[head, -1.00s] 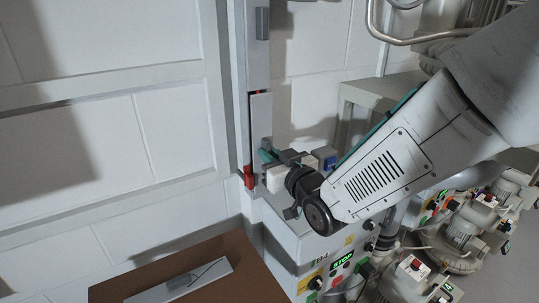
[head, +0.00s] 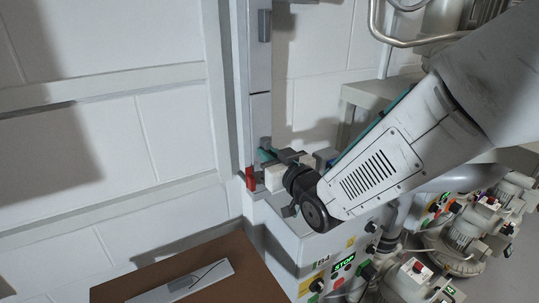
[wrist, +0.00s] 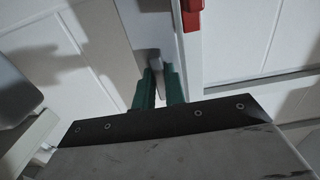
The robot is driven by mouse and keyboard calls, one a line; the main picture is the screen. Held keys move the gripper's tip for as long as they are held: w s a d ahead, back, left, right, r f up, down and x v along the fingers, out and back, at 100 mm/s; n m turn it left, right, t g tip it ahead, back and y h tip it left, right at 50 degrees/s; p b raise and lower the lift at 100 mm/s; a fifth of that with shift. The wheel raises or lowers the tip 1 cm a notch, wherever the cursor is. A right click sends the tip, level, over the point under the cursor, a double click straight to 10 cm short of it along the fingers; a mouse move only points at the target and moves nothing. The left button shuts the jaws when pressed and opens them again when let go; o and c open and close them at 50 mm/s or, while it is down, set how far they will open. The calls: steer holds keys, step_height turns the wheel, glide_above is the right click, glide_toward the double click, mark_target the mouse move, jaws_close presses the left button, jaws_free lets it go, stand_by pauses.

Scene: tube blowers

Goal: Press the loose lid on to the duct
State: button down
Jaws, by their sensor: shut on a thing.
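The duct (head: 259,70) runs upright along the wall in the head view. Its lower cover, the lid (head: 261,115), sits in line with the cover above, with only a thin dark seam between them. My gripper (head: 265,155) is at the lower part of the lid. In the wrist view its green fingers (wrist: 160,86) are shut on the lid's small grey handle (wrist: 155,60). The lid's bottom end is partly hidden behind my gripper.
A red block (head: 251,179) stands at the duct's foot, left of my gripper. A grey cabinet (head: 310,245) with lit buttons is below my arm. A brown table (head: 235,255) holding a flat grey plate (head: 180,283) is at the front left. Blowers (head: 460,240) stand at right.

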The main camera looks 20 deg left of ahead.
steer(key=c, duration=1.4)
jaws_free()
